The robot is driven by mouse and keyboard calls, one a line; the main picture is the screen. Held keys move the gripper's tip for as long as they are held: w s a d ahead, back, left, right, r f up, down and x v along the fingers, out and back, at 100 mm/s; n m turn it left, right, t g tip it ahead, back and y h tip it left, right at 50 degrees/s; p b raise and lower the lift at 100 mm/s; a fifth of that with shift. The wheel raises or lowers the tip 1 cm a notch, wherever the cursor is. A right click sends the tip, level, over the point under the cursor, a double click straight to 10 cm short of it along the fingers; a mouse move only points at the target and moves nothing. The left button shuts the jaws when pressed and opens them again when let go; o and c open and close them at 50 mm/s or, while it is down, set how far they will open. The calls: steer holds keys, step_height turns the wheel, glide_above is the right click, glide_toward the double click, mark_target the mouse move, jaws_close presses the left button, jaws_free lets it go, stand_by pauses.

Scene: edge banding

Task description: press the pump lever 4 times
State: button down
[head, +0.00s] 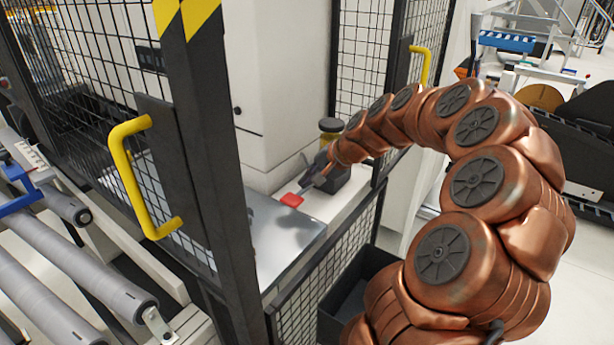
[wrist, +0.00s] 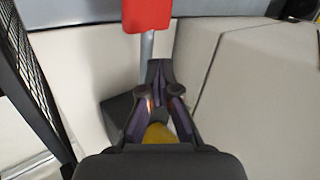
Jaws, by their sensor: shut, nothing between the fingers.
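The pump lever shows as a red end plate (head: 291,200) over the metal plate in the head view. In the wrist view the red end (wrist: 147,15) is at the top, on a grey rod (wrist: 147,48) that runs down behind my fingertips. My gripper (head: 308,185) is shut and empty, close to the lever on its right in the head view. In the wrist view my gripper (wrist: 158,75) overlaps the rod; I cannot tell whether it touches. A dark pump body with a yellow top (head: 330,126) stands behind my gripper, partly hidden by it.
A black post (head: 205,140) and a mesh door with a yellow handle (head: 128,170) stand at left. A second yellow handle (head: 420,65) is behind my arm. A metal plate (head: 285,240) lies below the lever. A black bin (head: 355,290) is under it at right.

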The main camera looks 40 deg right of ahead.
mark_target(323, 128)
stand_by(0.3)
steer(key=shift+w+d+r+p, duration=0.2)
steer(key=shift+d+r, duration=0.15)
steer(key=shift+r, duration=0.35)
steer(key=shift+w+d+r+p, duration=0.1)
steer(key=shift+d+r+p, duration=0.25)
steer(key=shift+r, duration=0.4)
steer(key=shift+w+d+r+p, duration=0.1)
steer(key=shift+d+r, duration=0.3)
steer(key=shift+r, duration=0.3)
steer(key=shift+w+d+r+p, duration=0.1)
steer(key=shift+d+r+p, duration=0.25)
steer(key=shift+r, duration=0.35)
steer(key=shift+w+d+r+p, duration=0.2)
steer(key=shift+d+r, duration=0.2)
steer(key=shift+r, duration=0.35)
steer(key=shift+w+d+r+p, duration=0.1)
steer(key=shift+d+r+p, duration=0.25)
steer(key=shift+r, duration=0.35)
steer(key=r+p, duration=0.1)
steer(key=d+r+p, duration=0.2)
steer(key=shift+w+r, duration=0.3)
steer(key=shift+f, duration=0.1)
steer(key=shift+a+f, duration=0.15)
steer(key=shift+f, duration=0.05)
